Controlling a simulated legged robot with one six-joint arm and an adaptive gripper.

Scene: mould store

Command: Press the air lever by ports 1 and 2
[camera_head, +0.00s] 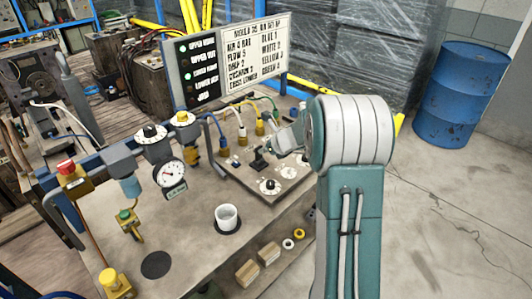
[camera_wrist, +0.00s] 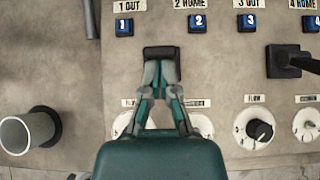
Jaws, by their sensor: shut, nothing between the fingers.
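The black air lever (camera_wrist: 160,52) by ports 1 and 2 is in the upper middle of the wrist view. It sits below the "1 OUT" (camera_wrist: 126,6) and "2 HOME" (camera_wrist: 199,4) labels. My gripper (camera_wrist: 161,78) is shut and empty. Its fingertips overlap the lever's lower part in that view; I cannot tell whether they touch it or hover above. A second black lever (camera_wrist: 288,62) lies to the right, below ports 3 and 4. In the head view my gripper (camera_head: 279,142) is over the valve panel (camera_head: 238,174), partly hidden by my wrist.
A white cup (camera_head: 228,216) stands on the bench left of the panel. Flow knobs (camera_wrist: 259,130) lie along the panel's front. Coloured hoses rise at its back, before a lettered board (camera_head: 256,55). A pressure gauge (camera_head: 170,175) stands left. A blue drum (camera_head: 459,95) stands apart.

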